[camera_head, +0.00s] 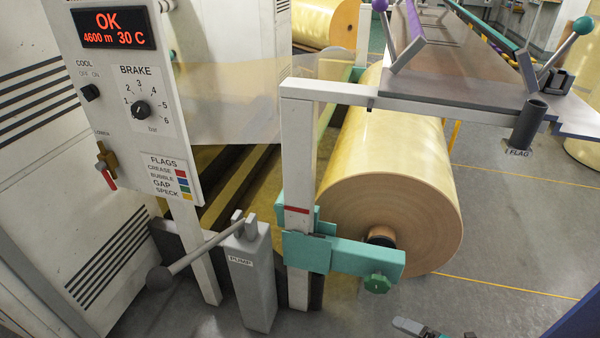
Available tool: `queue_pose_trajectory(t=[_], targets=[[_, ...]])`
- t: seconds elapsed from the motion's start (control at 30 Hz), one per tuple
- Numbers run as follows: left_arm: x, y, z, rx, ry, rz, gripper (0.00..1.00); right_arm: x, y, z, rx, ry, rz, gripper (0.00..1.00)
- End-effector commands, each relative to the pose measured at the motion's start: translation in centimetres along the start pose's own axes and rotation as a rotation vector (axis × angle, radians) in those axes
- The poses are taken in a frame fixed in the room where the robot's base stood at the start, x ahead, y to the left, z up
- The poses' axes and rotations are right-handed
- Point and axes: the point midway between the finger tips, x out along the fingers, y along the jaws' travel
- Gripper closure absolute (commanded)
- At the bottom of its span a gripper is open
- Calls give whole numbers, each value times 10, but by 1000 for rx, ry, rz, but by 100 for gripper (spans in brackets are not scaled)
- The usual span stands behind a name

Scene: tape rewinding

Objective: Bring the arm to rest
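Part of a grey and black gripper (422,330), which looks like my right one, shows at the bottom edge, right of centre. Most of it is cut off by the frame, so I cannot tell whether its fingers are apart. Nothing is seen held in it. It is over the grey floor, in front of the large yellow roll (390,150) and below the green knob (377,284), touching neither. My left gripper is not in view.
A control panel (140,60) reading OK, 4600 m, 30 C stands at left. A pump post (250,280) with a ball-ended lever (200,253) stands below it. A table (470,85) with a flag holder (527,125) is at upper right. The floor (500,230) at right is clear.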

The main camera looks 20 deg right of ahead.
Motion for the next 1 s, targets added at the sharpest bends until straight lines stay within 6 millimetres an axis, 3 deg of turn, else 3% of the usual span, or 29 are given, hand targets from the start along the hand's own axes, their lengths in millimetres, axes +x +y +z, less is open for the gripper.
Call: queue_pose_trajectory(t=[0.2,0.37,0.6,0.8,0.93,1.0], targets=[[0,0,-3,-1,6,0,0,17,28,-33,323,-63,-33,0],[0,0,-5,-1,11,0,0,19,59,-56,585,-126,-60,0],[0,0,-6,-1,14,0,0,2,114,-82,947,-224,-87,0],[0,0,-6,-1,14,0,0,-20,151,-98,1160,-290,-97,0],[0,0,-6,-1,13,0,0,-36,172,-106,1277,-329,-102,0],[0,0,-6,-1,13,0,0,-30,174,-117,1345,-328,-85,0]])
